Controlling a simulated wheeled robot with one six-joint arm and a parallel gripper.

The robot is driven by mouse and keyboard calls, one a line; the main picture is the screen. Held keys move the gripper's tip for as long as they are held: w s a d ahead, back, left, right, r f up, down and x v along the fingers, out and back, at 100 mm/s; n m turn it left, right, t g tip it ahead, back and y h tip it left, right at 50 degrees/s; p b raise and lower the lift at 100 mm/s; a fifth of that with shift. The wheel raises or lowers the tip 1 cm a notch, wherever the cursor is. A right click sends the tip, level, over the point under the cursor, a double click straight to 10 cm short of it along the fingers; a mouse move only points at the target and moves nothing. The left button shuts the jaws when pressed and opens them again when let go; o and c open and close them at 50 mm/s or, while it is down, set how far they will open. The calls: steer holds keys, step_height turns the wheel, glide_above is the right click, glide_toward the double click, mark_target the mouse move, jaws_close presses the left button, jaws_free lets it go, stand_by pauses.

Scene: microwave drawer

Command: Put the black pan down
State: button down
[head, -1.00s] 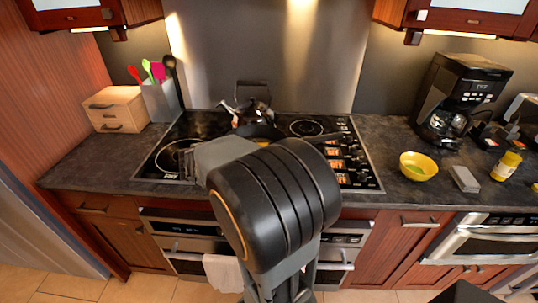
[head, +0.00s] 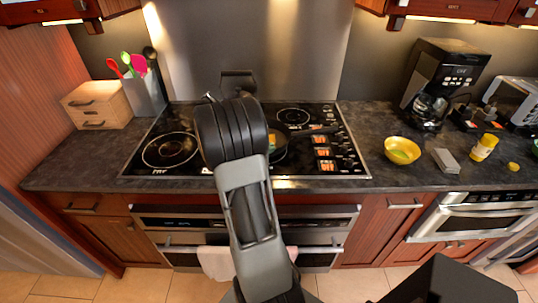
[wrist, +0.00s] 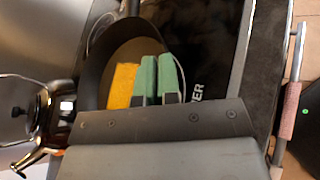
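The black pan (head: 282,152) shows at the cooktop, partly hidden behind my arm, with its handle pointing right. Whether it touches the glass cannot be told. In the wrist view the pan (wrist: 97,62) has its handle at the top and an orange piece (wrist: 123,85) inside; the piece also shows in the head view (head: 272,141). My gripper (wrist: 157,58) has two green fingers close together at the pan's rim, one over the inside and one along the outer side. It looks shut on the rim; the grip itself is partly hidden. My arm hides the fingers in the head view.
A kettle (wrist: 50,117) stands close beside the pan. The cooktop (head: 165,152) has open glass on the left. A yellow bowl (head: 402,150), a grey block (head: 446,160) and a coffee maker (head: 435,85) stand on the right counter.

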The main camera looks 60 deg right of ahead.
steer(key=shift+d+f, duration=0.35)
steer(key=shift+f, duration=0.05)
steer(key=shift+f+p, duration=0.4)
steer(key=shift+f, duration=0.95)
steer(key=c, duration=1.3)
jaws_free()
steer(key=shift+f, duration=0.1)
steer(key=shift+c, duration=0.2)
steer(key=shift+a, duration=0.1)
steer(key=b+v, duration=0.2)
steer(key=v, duration=1)
steer(key=s+a+r+m+t+y, duration=0.1)
steer(key=s+a+m+t+y, duration=0.1)
steer(key=a, duration=0.7)
steer(key=s+a+r+m+t+y, duration=0.2)
steer(key=a+y, duration=0.4)
steer(key=a, duration=0.3)
steer(key=s+a+r+m+t+y, duration=0.1)
steer(key=a+m+t+y, duration=0.3)
steer(key=a, duration=0.5)
steer(key=shift+s+a+r+t+y, duration=0.2)
steer(key=shift+s+t+y, duration=0.2)
steer(key=shift+s+t, duration=0.35)
